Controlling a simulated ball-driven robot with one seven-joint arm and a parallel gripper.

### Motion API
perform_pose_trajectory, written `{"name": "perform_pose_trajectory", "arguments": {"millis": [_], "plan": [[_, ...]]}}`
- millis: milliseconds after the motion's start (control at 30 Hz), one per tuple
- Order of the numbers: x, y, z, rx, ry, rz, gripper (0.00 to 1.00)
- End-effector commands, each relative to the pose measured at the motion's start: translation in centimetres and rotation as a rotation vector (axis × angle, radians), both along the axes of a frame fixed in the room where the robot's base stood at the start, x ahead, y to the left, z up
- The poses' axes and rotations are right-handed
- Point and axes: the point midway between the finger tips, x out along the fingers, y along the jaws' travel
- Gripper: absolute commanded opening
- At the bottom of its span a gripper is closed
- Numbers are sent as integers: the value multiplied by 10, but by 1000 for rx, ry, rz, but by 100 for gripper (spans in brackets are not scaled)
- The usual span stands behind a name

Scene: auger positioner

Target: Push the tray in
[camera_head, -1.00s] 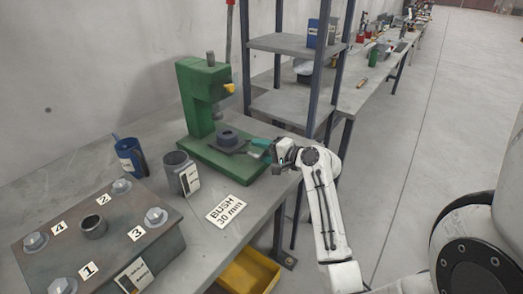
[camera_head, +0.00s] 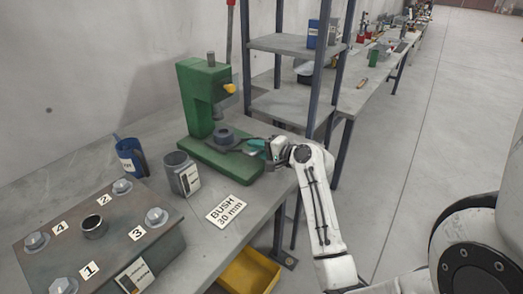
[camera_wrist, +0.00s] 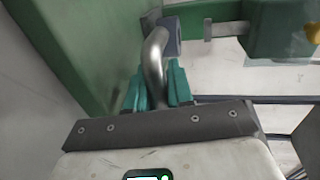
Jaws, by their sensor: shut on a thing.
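The green press (camera_head: 195,100) stands on the bench, with a dark tray (camera_head: 240,148) low on its green base. A round grey bush (camera_head: 223,136) sits on the tray under the press head. My gripper (camera_head: 258,146) is at the tray's right side, at the base's edge. In the wrist view, the teal fingers of my gripper (camera_wrist: 157,88) are shut on a bent metal handle (camera_wrist: 155,58). Most of the tray is hidden in the wrist view.
A BUSH 30 mm sign (camera_head: 226,210) lies on the bench in front of the press. A grey cup (camera_head: 180,174), a blue jug (camera_head: 130,157) and a bolted steel block (camera_head: 95,245) stand to the left. A shelf rack (camera_head: 290,103) is close behind my gripper.

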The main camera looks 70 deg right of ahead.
Motion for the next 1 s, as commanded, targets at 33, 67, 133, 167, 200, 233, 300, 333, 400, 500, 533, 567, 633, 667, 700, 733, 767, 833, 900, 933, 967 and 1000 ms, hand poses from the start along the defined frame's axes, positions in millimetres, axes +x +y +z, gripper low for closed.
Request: {"name": "perform_pose_trajectory", "arguments": {"millis": [33, 67, 133, 167, 200, 233, 300, 333, 400, 500, 533, 567, 633, 667, 700, 733, 767, 833, 900, 933, 967, 1000], "plan": [[10, -1, 0, 0, 2, 4, 0], [14, -2, 1, 0, 1, 3, 0], [20, -4, 0, 1, 2, 2, 0], [22, -5, 0, 1, 2, 1, 0], [23, -5, -1, 0, 2, 0, 0], [23, -5, -1, 0, 1, 0, 0], [23, -5, 0, 0, 1, 0, 0], [23, -5, 0, 0, 0, 0, 0], [23, -5, 0, 0, 0, 0, 0], [24, -5, 0, 0, -1, 1, 27], [24, -5, 0, 0, -1, 1, 30], [24, -5, 0, 0, -1, 1, 33], [23, -5, 0, 0, -1, 1, 40], [23, -5, 0, 0, -1, 1, 42], [23, -5, 0, 0, 0, 1, 42], [23, -5, 0, 0, 0, 0, 42], [23, -5, 0, 0, 0, 0, 42], [23, -5, 0, 0, 0, 0, 42], [21, -5, 0, 0, 0, 0, 42], [20, -5, 0, 1, 0, 0, 42], [18, -4, 0, 1, 0, -1, 42], [15, -4, 1, 1, -1, -1, 42]]}}
